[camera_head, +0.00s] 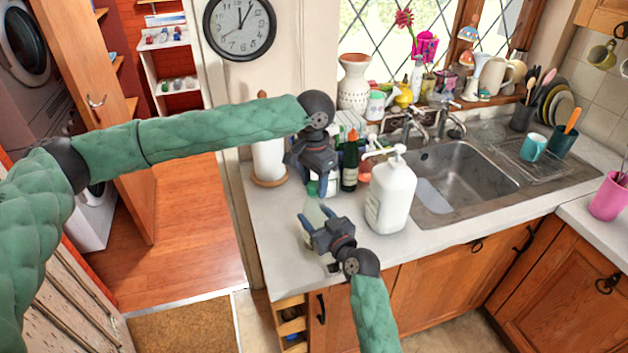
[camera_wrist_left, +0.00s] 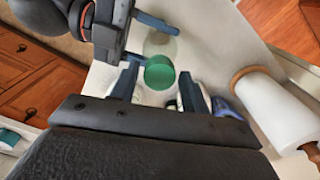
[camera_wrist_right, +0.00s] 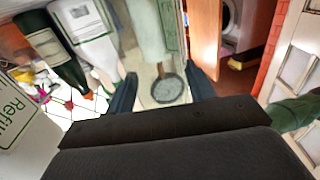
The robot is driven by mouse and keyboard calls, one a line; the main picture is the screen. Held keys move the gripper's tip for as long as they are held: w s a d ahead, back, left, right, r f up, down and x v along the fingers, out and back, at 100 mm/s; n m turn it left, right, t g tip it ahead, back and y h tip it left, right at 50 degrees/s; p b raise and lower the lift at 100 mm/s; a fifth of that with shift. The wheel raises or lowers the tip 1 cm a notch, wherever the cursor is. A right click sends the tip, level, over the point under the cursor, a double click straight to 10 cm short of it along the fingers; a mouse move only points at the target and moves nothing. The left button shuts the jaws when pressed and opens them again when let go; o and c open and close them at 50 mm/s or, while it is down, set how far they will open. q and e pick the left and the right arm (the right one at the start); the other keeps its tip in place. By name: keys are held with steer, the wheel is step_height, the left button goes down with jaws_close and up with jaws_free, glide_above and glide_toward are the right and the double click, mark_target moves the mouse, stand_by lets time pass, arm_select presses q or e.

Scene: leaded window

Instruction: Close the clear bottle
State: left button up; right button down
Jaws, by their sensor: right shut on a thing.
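The clear bottle (camera_head: 313,212) stands at the counter's left front. My right gripper (camera_head: 312,226) is shut on its body from the front; in the right wrist view its fingers (camera_wrist_right: 163,85) flank the bottle. A green cap (camera_wrist_left: 159,73) is at the top of the bottle, which shows pale behind it in the left wrist view (camera_wrist_left: 160,44). I cannot tell whether the cap is seated. My left gripper (camera_head: 313,178) is above, pointing down, with its fingers (camera_wrist_left: 160,80) on either side of the cap and narrow gaps beside it. It appears open.
A white pump bottle (camera_head: 390,195) stands close right of my right gripper. A dark green bottle (camera_head: 350,168) is behind it. A paper roll (camera_head: 269,160) stands at the back left. The sink (camera_head: 465,178) is right; the counter's left edge is near.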

arm_select(q)
steer(key=c, duration=0.7)
steer(key=shift+c, duration=0.2)
steer(key=o, duration=1.2)
steer(key=shift+c, duration=0.2)
step_height(320, 180, up, 12)
arm_select(e)
steer(key=shift+c, duration=2.3)
jaws_free()
